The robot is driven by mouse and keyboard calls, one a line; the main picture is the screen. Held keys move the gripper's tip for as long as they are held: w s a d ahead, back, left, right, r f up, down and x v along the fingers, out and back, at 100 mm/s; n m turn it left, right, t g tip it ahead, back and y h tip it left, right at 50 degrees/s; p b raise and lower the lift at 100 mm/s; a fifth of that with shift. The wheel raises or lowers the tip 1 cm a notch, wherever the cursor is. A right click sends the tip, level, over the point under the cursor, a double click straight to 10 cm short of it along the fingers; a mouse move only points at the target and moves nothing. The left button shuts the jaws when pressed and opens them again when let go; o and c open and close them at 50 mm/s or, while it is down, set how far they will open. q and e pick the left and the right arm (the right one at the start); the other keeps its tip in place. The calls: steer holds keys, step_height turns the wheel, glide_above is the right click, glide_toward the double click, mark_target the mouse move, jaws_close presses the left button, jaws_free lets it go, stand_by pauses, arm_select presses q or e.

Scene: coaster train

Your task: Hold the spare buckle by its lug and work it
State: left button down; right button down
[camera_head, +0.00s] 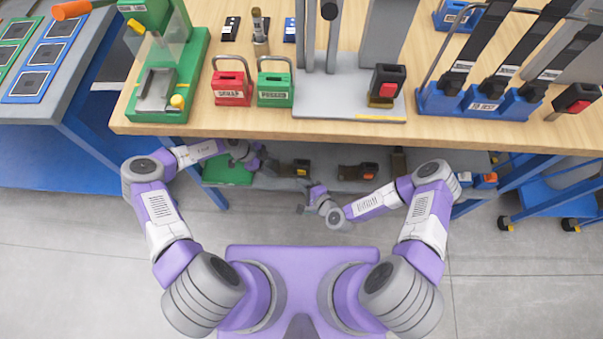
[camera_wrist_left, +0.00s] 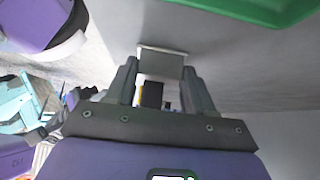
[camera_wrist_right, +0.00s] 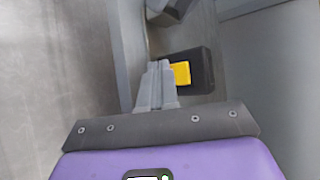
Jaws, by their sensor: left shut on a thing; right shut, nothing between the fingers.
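My left gripper (camera_head: 257,161) is down at the shelf under the bench. In the left wrist view its fingers (camera_wrist_left: 160,85) are apart and shut on a grey, pale-edged piece (camera_wrist_left: 162,63), which looks like part of the spare buckle; the rest is hard to make out. My right gripper (camera_head: 306,205) is in front of the shelf, shut and empty. In the right wrist view its closed fingertips (camera_wrist_right: 158,72) are close to a black block (camera_wrist_right: 202,62) with a yellow part (camera_wrist_right: 181,73); I cannot tell whether they touch.
Dark buckles with orange-red parts lie on the shelf, one left (camera_head: 290,168) and one right (camera_head: 357,172), near a green tray (camera_head: 226,174). The wooden bench top (camera_head: 330,128) overhangs them. On it stand red (camera_head: 232,92) and green padlocks (camera_head: 275,92) and a blue rack (camera_head: 480,106).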

steer(key=shift+s+a, duration=0.1)
steer(key=shift+s, duration=2.4)
arm_select(q)
steer(key=shift+c, duration=1.6)
jaws_free()
